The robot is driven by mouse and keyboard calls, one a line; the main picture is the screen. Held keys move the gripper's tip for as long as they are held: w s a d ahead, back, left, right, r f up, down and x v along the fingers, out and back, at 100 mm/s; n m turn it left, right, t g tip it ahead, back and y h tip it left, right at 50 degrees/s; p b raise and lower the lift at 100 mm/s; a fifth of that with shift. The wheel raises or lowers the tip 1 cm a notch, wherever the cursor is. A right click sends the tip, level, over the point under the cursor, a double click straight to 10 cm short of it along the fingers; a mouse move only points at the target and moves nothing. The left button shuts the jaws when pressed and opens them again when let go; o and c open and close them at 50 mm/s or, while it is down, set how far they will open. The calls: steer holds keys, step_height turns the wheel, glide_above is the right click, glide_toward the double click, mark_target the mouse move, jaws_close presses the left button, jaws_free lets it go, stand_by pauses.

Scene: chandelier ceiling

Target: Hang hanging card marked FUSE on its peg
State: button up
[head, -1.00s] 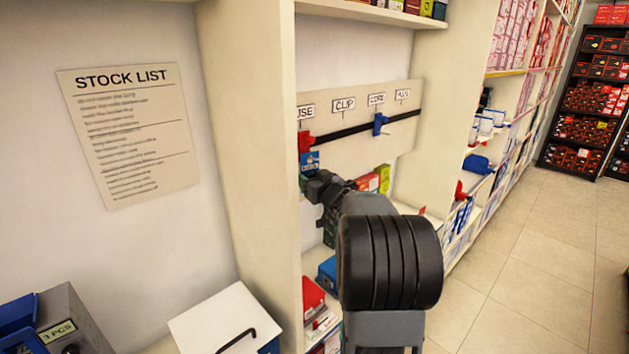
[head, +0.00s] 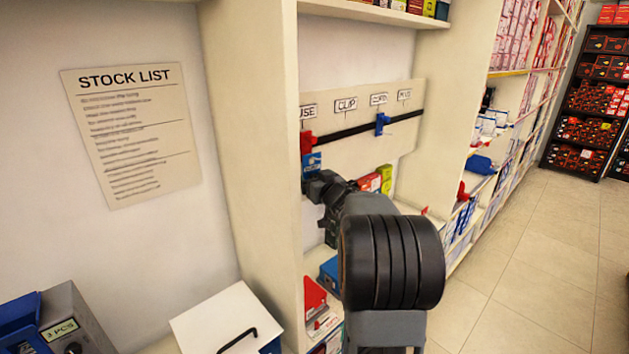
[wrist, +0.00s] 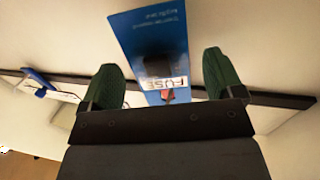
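The blue FUSE card (head: 312,163) shows in the head view just below a red peg (head: 307,142) on the black rail. In the wrist view the card (wrist: 155,42) bears a white FUSE label, and a bit of red (wrist: 167,94) shows at its label end. It appears to hang at the red peg, but I cannot tell how its hole sits. My gripper (wrist: 160,85) is open, its two green-padded fingers standing apart on either side of the card, with gaps. In the head view my gripper (head: 318,187) is just below the card, partly hidden by my arm.
The rail board (head: 385,145) carries label plates and a blue peg (head: 382,123) farther right. A shelf upright (head: 250,140) stands close to the left of the card. Coloured boxes (head: 372,182) stand behind my wrist. A white-lidded box (head: 225,325) is at lower left.

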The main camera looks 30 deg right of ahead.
steer(key=shift+o, duration=0.3)
steer(key=shift+s, duration=0.15)
steer(key=s+a+b, duration=0.1)
steer(key=s, duration=1.2)
steer(key=shift+s+a+r+b, duration=0.15)
steer(key=shift+s+a+b, duration=0.1)
steer(key=shift+a+b, duration=0.15)
